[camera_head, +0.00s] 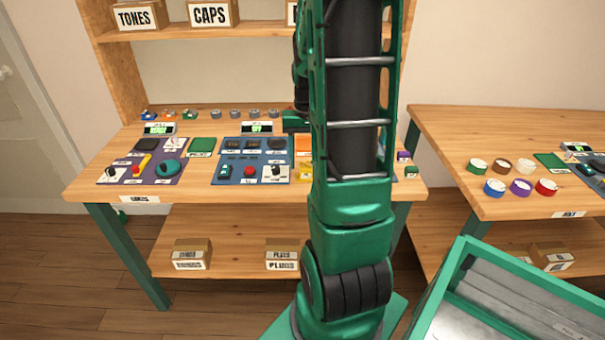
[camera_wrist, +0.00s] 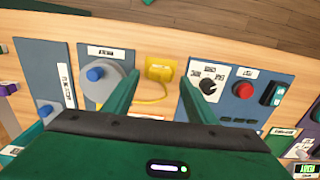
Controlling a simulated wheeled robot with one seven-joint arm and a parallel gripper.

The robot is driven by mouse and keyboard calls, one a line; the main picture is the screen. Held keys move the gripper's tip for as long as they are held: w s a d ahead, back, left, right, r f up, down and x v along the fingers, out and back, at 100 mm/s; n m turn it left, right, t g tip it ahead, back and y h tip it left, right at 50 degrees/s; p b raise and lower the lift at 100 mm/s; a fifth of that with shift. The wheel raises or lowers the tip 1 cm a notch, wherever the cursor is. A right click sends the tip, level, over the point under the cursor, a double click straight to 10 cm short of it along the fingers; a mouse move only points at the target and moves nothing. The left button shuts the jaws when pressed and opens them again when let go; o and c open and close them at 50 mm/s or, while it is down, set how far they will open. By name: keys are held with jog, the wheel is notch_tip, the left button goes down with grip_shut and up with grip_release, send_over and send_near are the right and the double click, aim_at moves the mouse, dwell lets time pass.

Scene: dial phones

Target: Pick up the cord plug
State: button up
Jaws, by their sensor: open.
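My gripper (camera_wrist: 159,81) is open and empty, with one green finger on each side of the cord and the block just beyond the fingertips. I cannot tell the height of the fingers above the table. In the head view my arm hides most of this spot; a bit of yellow (camera_head: 303,173) shows beside it.
A grey panel with a blue-knobbed dial (camera_wrist: 96,74) is left of the block. A blue panel with a black knob (camera_wrist: 208,87) and a red button (camera_wrist: 244,90) is on the right. More panels crowd the table (camera_head: 200,190). A second table (camera_head: 440,140) stands at right.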

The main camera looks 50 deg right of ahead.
jog(key=shift+f, duration=0.95)
jog(key=c, duration=1.2)
jog(key=shift+o, duration=0.2)
